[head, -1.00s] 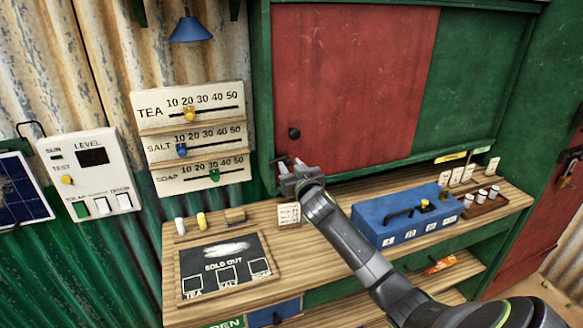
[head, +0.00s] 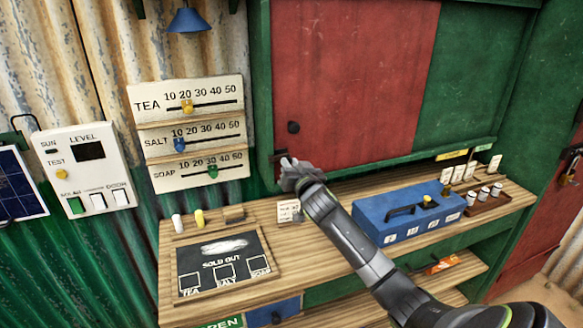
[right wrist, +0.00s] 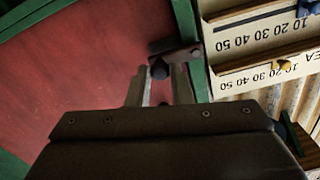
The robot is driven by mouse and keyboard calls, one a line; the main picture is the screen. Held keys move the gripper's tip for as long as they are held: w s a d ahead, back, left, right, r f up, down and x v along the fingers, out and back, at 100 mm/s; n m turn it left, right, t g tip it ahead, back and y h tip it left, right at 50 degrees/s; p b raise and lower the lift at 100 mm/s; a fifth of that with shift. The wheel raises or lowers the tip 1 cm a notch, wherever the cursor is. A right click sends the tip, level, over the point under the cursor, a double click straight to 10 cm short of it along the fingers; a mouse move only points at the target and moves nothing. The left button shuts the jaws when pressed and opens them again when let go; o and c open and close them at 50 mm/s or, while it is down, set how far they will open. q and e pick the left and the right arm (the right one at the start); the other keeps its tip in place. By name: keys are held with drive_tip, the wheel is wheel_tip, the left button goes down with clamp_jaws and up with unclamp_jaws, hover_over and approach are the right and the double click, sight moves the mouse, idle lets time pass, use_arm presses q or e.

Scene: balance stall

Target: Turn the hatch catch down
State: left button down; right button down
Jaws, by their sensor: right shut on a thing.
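The red hatch (head: 355,75) is closed over the left part of the green-framed wall and has a round black knob (head: 293,127). The dark hatch catch (head: 277,156) sits at the hatch's lower left edge. In the right wrist view the catch (right wrist: 176,54) is a short bar reaching sideways from the green frame across the red panel, with a dark knob (right wrist: 160,70) at its end. My right gripper (head: 287,166) is at the catch, its fingers (right wrist: 158,88) shut around that knob. The gripper partly hides the catch in the head view. My left gripper is out of view.
Below is a wooden counter (head: 330,215) with a sold-out board (head: 222,245), a small white card (head: 289,210), a blue box (head: 408,210) and a weight tray (head: 487,200). Slider boards (head: 190,125) and a level panel (head: 90,165) hang at the left.

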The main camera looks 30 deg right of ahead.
drive_tip(key=c, duration=1.3)
unclamp_jaws()
drive_tip(key=b+v, duration=0.3)
drive_tip(key=v, duration=1.4)
drive_tip(key=shift+s, duration=0.25)
drive_tip(key=shift+f, duration=0.1)
